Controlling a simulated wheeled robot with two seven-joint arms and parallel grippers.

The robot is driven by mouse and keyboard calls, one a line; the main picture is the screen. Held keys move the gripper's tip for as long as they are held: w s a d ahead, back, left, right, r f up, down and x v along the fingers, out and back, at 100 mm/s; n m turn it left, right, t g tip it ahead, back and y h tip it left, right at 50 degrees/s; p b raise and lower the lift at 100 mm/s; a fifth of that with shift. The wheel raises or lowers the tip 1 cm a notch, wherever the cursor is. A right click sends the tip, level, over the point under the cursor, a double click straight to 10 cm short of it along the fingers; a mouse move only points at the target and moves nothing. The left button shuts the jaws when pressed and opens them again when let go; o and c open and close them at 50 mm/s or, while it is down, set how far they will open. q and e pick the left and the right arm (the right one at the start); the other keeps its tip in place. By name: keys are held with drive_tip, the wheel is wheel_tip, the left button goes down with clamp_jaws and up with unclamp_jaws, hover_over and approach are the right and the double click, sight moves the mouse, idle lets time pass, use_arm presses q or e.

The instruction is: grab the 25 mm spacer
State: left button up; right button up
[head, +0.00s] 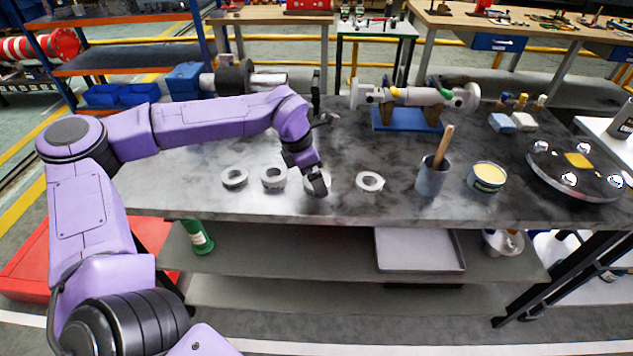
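Several pale grey ring-shaped spacers lie flat in a row on the grey worktop (200,200): a far-left ring (235,184), a second ring (273,186), a third ring (308,184) partly hidden by my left gripper, and a far-right ring (369,188). I cannot read any size markings, so I cannot tell which one is the 25 mm spacer. My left gripper (318,186) points down at the third ring. Whether its fingers are open, or touch the ring, is unclear. My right gripper is not in view.
Right of the rings stand a grey pot (431,180) with a wooden-handled tool, a yellow-topped tin (488,176) and a round tray (545,178). A pump assembly on a blue block (405,120) is behind. The worktop's front left is clear.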

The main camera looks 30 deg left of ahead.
use_arm(q)
drive_tip(key=shift+w+d+f, duration=0.15)
drive_tip(key=shift+w+f, duration=0.1)
drive_tip(key=shift+f, duration=0.3)
drive_tip(key=shift+s, duration=0.1)
drive_tip(key=shift+c, duration=1.2)
drive_tip(key=c, duration=1)
drive_tip(key=shift+r, duration=0.1)
